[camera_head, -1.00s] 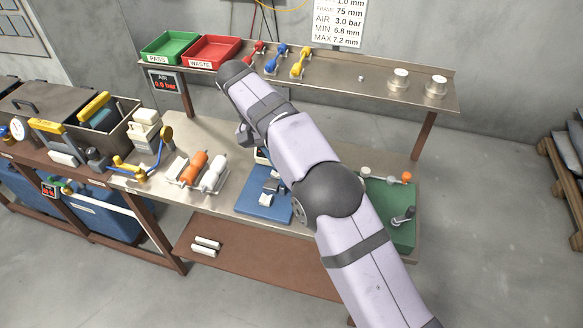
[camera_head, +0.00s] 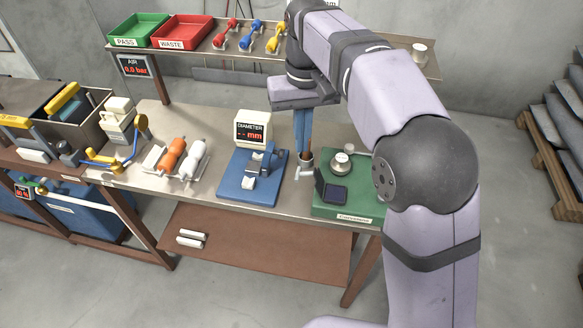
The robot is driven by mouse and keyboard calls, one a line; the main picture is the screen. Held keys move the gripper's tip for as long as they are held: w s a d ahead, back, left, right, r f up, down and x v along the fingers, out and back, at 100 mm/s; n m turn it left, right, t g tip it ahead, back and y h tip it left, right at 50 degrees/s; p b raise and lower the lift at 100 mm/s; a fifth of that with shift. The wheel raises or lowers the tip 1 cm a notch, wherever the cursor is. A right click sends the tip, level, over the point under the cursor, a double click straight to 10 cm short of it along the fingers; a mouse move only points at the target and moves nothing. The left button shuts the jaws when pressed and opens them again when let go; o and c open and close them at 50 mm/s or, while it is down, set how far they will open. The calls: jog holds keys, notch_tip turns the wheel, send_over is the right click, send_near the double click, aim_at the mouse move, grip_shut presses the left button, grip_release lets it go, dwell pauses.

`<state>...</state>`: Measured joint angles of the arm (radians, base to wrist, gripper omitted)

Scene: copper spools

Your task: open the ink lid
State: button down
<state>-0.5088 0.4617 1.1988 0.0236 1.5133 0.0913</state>
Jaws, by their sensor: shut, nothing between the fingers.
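The ink pad (camera_head: 334,193) is a dark square on the green board (camera_head: 350,210), right of centre in the head view. A dark thin plate (camera_head: 319,183), which looks like its lid, stands tilted up at the pad's left edge. My gripper (camera_head: 303,153) points down with its blue fingers shut and empty. It is behind and left of the pad, apart from the lid in the picture.
A round metal piece (camera_head: 341,162) stands behind the pad. The blue diameter gauge (camera_head: 246,192) with its display (camera_head: 253,130) stands left of my gripper. A tray of orange and white spools (camera_head: 176,158) lies farther left. My arm hides the board's right side.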

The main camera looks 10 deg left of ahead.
jog(key=shift+w+a+f+n+y, duration=0.15)
jog(key=shift+a+f+n+y, duration=0.4)
jog(key=shift+n, duration=1.65)
jog(key=shift+w+a+f+n+y, duration=0.2)
jog(key=shift+a+n, duration=0.75)
jog(key=shift+n, duration=1.25)
jog(key=shift+w+a+f+n+y, duration=0.15)
jog(key=shift+a+f+n+y, duration=0.4)
jog(key=shift+n, duration=1.65)
jog(key=shift+a+r, duration=0.2)
notch_tip(320, 180, down, 9)
jog(key=d+p, duration=0.2)
jog(key=p, duration=0.2)
jog(key=shift+d, duration=0.1)
